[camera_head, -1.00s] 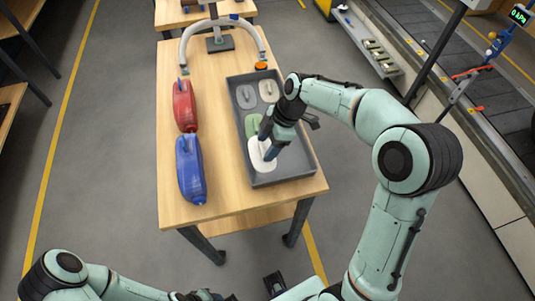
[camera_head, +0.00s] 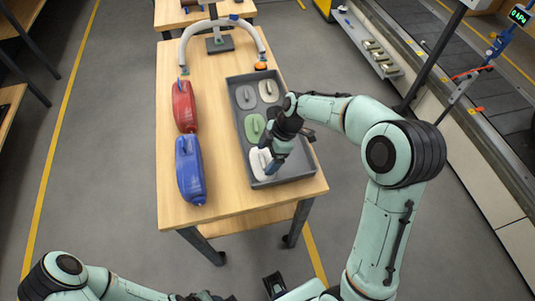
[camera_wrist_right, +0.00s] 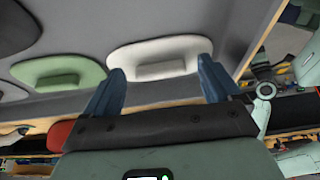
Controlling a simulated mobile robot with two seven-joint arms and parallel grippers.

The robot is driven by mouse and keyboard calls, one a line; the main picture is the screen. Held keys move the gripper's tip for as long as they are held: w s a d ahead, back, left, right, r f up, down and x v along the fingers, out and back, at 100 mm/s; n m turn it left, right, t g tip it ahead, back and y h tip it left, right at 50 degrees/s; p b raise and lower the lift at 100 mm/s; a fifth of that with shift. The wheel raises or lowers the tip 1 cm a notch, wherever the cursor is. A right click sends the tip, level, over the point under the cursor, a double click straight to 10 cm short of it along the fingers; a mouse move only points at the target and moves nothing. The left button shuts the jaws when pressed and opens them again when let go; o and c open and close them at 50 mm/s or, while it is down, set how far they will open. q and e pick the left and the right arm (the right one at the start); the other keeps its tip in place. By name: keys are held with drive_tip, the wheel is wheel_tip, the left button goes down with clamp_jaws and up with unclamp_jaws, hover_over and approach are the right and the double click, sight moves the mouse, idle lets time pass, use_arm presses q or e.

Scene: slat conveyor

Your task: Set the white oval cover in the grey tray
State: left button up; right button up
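The white oval cover (camera_head: 257,166) with a raised grip lies in the near part of the grey tray (camera_head: 296,170), partly hidden by my right gripper. My right gripper (camera_head: 270,163) is over it. In the right wrist view, the white cover (camera_wrist_right: 148,51) lies flat on the tray floor, with its grip between the two blue fingers of the right gripper (camera_wrist_right: 162,82). The fingers stand wide apart with gaps beside the grip. My left arm is at the bottom left of the head view; its gripper is barely visible at the bottom edge.
A green cover (camera_head: 254,127) and grey covers (camera_head: 246,97) lie in the tray's farther part. A red bottle (camera_head: 184,106) and a blue bottle (camera_head: 190,170) lie left on the wooden table (camera_head: 225,180). A grey arch (camera_head: 218,23) stands at the back.

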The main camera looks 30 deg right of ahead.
drive_tip(key=shift+r, duration=0.15)
drive_tip(key=v, duration=1.1)
drive_tip(key=shift+d+r+p, duration=0.2)
drive_tip(key=shift+r+p, duration=0.15)
drive_tip(key=shift+p, duration=0.05)
drive_tip(key=shift+s, duration=0.1)
